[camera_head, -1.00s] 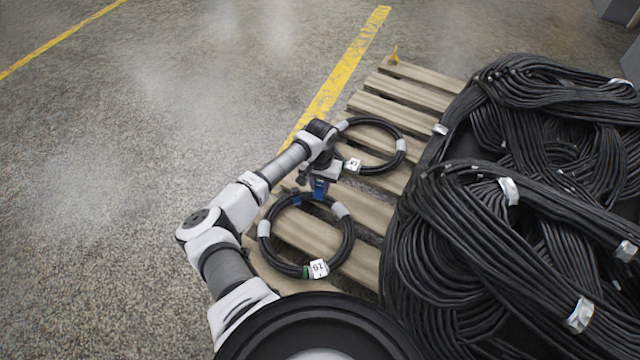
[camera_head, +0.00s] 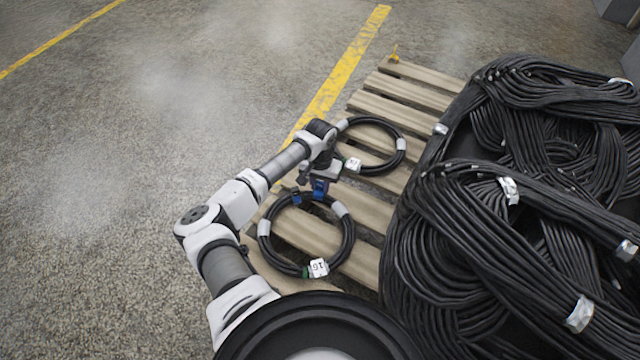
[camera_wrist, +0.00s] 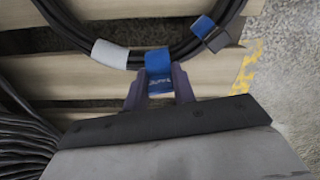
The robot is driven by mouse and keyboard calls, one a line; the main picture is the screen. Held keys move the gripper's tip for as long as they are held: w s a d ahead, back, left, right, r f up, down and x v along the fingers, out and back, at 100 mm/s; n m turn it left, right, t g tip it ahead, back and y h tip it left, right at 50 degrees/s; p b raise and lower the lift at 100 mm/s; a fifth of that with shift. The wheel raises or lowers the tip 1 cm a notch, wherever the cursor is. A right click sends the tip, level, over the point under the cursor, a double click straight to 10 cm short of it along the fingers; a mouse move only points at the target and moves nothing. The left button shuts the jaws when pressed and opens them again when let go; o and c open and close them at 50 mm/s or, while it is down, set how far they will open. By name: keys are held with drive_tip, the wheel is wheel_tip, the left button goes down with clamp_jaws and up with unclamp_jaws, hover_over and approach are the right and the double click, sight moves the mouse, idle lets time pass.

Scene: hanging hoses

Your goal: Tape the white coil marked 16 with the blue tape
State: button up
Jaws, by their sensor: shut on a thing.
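The coil marked 16 (camera_head: 350,240) is black, not white, with white bands and a white tag reading 16 (camera_head: 318,268) at its near side. It lies flat on the pallet. My gripper (camera_head: 319,181) is over the coil's far edge, shut on a piece of blue tape (camera_wrist: 158,66). In the wrist view the tape stands between the fingers, its far end at the coil's black strands; whether it wraps them is hidden. A second blue piece (camera_wrist: 203,27) is on the coil to the right; it also shows in the head view (camera_head: 296,197).
Another black coil (camera_head: 403,134) with white bands and a white tag lies farther back on the wooden pallet (camera_head: 405,93). Large bundles of black hose (camera_head: 470,230) fill the right side. Open floor with yellow lines is on the left.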

drive_tip(key=shift+f, duration=0.25)
drive_tip(key=shift+f+b, duration=0.75)
drive_tip(key=shift+f, duration=0.1)
drive_tip(key=shift+f+b, duration=1.1)
drive_tip(key=shift+f, duration=0.2)
idle(1.0)
drive_tip(key=o, duration=0.9)
drive_tip(key=shift+o, duration=0.8)
wheel_tip(320, 180, up, 16)
drive_tip(key=p, duration=0.5)
drive_tip(key=shift+w+p, duration=0.15)
drive_tip(key=shift+p, duration=0.15)
